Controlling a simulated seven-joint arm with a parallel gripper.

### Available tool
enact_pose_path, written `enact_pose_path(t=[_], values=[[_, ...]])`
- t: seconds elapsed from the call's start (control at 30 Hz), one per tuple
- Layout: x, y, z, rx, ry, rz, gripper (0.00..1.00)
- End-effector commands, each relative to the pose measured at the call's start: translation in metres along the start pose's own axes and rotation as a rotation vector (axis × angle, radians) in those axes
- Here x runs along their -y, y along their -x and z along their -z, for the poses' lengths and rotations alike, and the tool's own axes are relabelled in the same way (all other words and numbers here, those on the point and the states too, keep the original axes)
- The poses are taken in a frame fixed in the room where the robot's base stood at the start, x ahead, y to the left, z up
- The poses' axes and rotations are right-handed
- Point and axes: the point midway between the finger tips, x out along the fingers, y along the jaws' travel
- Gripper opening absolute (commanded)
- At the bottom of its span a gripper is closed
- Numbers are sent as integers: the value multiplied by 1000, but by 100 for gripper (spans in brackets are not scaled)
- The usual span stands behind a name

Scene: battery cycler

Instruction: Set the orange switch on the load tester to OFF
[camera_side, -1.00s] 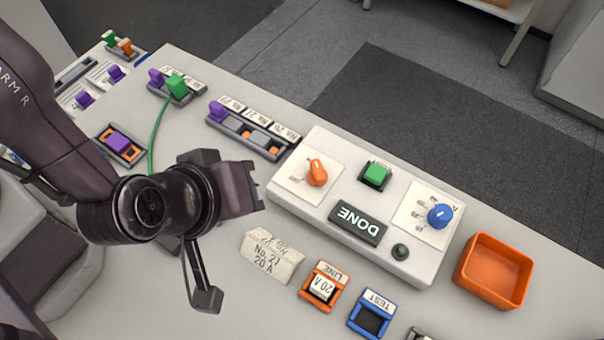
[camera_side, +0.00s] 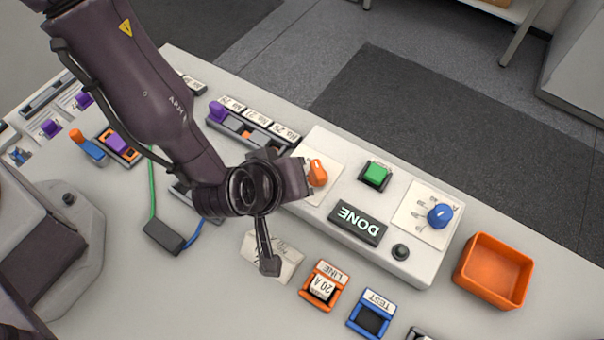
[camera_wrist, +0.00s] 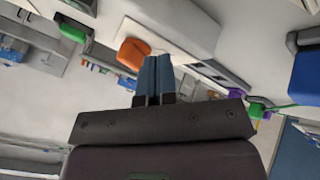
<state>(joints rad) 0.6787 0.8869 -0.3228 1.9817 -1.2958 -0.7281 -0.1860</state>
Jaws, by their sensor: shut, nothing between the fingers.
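The load tester (camera_side: 420,262) is a white box with a DONE display, a green button and a blue knob. Its orange switch (camera_side: 317,172) is at the left end on a white label plate. My gripper (camera_side: 306,178) is shut and empty, right beside the switch, covering the left part of the plate. The marks around the switch are hidden or too small to read, so its setting is unclear. In the wrist view my closed fingertips (camera_wrist: 154,60) point at an orange shape, apparently the switch (camera_wrist: 132,52). I cannot tell whether they touch.
The green button (camera_side: 375,175) and blue knob (camera_side: 440,215) are on the same tester. An orange tray (camera_side: 495,270) stands at the right. Orange LINE (camera_side: 325,285) and blue TEST (camera_side: 370,313) holders lie in front. A white labelled block (camera_side: 285,263) is partly under my arm.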

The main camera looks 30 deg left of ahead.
Motion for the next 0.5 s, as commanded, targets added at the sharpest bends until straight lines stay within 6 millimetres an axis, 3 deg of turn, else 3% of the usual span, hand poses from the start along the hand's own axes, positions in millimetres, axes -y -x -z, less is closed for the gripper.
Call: enact_pose_path(t=[0.2,0.5], values=[[-16,-9,0,2,-1,3,0],[-18,-10,0,2,-2,3,0]])
